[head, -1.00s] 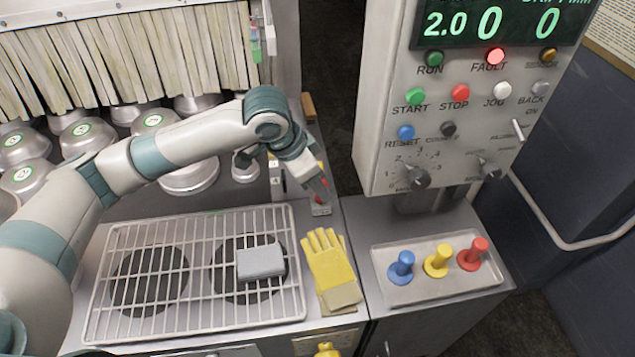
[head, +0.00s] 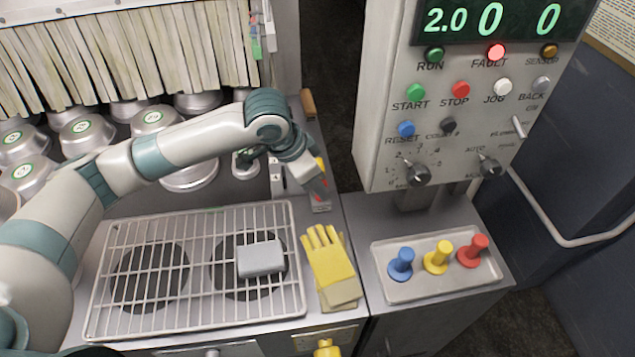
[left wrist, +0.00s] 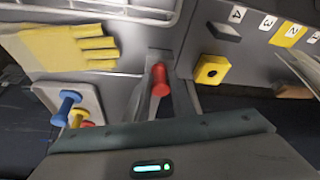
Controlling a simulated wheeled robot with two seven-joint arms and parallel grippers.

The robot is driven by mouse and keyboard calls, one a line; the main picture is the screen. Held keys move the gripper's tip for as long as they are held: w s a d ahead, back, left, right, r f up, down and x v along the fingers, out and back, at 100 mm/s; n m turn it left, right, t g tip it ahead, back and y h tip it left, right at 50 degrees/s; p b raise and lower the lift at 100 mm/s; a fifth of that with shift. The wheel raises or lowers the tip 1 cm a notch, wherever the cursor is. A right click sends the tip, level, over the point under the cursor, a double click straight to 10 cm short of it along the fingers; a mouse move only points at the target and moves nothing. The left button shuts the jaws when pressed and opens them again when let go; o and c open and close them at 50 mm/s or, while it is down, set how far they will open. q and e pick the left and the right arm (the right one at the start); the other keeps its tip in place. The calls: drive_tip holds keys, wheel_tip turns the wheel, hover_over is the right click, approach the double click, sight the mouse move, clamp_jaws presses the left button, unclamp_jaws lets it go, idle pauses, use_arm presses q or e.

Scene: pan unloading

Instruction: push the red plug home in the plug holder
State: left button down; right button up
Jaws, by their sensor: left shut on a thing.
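The red plug (left wrist: 160,80) shows upright between the fingers of my left gripper in the left wrist view. My left gripper (head: 321,189) is shut on it, and a little red shows between the fingers in the head view. Just below the fingertips, a small grey block, which looks like the plug holder (head: 321,208), sits at the back right of the counter. The fingers hide much of the plug, so I cannot tell how deep it sits. My right gripper is not in view.
A yellow glove (head: 330,265) lies just in front. A wire rack (head: 200,312) with a grey block (head: 260,259) is to the left. A tray (head: 420,288) with blue, yellow and red pegs is to the right, below the control panel (head: 385,120). A yellow block (left wrist: 212,70) is close by.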

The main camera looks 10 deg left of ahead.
use_arm(q)
drive_tip(key=c, duration=1.4)
unclamp_jaws()
drive_tip(key=shift+c, duration=0.2)
drive_tip(key=shift+r, duration=0.1)
drive_tip(key=b+v, duration=0.3)
drive_tip(key=v, duration=1.4)
drive_tip(key=shift+s, duration=0.15)
drive_tip(key=shift+a, duration=0.1)
drive_tip(key=shift+s, duration=0.1)
